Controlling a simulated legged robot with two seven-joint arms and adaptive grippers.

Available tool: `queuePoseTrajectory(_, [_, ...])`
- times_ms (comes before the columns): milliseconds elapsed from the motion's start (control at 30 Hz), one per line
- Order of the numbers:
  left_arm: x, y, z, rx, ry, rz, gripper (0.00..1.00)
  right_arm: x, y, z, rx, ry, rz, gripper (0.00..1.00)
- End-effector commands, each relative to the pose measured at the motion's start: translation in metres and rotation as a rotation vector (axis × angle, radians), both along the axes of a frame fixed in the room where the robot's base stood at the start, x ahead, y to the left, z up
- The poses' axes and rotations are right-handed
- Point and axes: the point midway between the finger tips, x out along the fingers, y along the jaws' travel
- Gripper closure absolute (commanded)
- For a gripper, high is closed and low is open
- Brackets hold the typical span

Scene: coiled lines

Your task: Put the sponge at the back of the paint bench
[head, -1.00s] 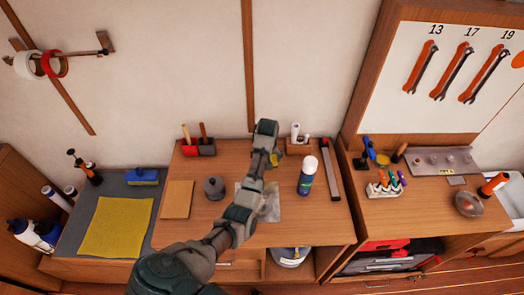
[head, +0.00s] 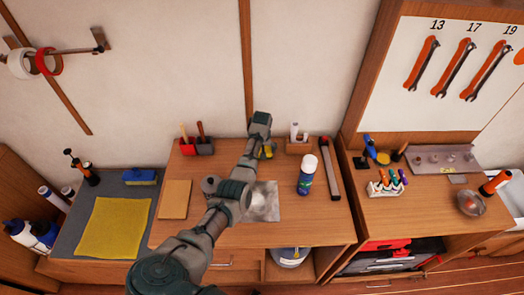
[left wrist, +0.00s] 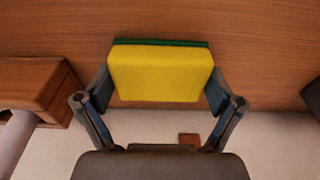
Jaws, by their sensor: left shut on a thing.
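The sponge is a yellow block with a green layer. My forearm and hand hide part of the sponge. I cannot tell whether the sponge touches the bench top. My right gripper is in neither view.
A brush holder (head: 204,147) stands left of the gripper and a wooden block with white tubes (head: 298,146) right of it.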

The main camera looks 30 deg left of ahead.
Motion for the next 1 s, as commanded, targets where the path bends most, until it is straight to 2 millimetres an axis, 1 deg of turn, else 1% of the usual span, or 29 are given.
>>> queuePoseTrajectory(67, [0.0, 0.0, -0.002, -0.001, 0.001, 0.0, 0.35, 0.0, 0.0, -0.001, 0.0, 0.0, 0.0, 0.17])
queuePoseTrajectory(100, [0.0, 0.0, -0.003, -0.001, 0.001, 0.0, 0.05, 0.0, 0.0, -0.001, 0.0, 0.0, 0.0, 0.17])
queuePoseTrajectory(133, [0.0, 0.0, -0.002, 0.0, 0.0, 0.0, 0.0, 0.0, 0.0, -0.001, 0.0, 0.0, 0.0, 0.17])
queuePoseTrajectory(433, [0.0, 0.0, -0.002, -0.001, 0.001, 0.0, 0.0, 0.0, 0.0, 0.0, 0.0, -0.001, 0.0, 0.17])
queuePoseTrajectory(567, [-0.001, -0.001, 0.006, 0.0, 0.0, 0.0, 0.0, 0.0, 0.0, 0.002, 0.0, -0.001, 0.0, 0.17])
queuePoseTrajectory(667, [-0.002, -0.002, 0.023, 0.002, -0.003, 0.0, 0.0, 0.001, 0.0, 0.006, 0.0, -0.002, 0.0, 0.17])
queuePoseTrajectory(900, [-0.009, -0.006, 0.077, 0.001, -0.004, -0.001, 0.0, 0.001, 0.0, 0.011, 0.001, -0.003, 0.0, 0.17])
queuePoseTrajectory(1000, [-0.012, -0.008, 0.095, 0.0, -0.002, -0.001, 0.0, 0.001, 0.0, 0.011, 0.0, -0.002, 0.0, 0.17])
